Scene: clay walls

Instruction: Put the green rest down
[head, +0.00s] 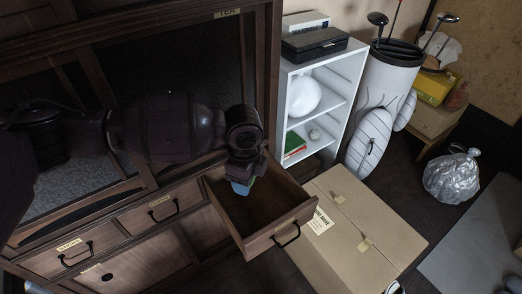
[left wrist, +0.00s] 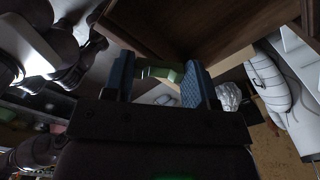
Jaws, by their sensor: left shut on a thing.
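The green rest (left wrist: 160,73) is a small green piece held between the two blue finger pads of my left gripper (left wrist: 158,82) in the left wrist view. In the head view my left gripper (head: 242,186) points down over the back part of an open wooden drawer (head: 288,222). Only a sliver of green shows there beside the blue pads; the rest is mostly hidden by the gripper. I cannot tell whether it touches the drawer floor. My right gripper is not seen in either view.
The drawer belongs to a dark wooden cabinet (head: 122,215) with closed drawers to the left. A cardboard box (head: 360,225) lies right of the open drawer. A white shelf (head: 345,75) and a golf bag (head: 385,85) stand behind. The drawer's front inside looks empty.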

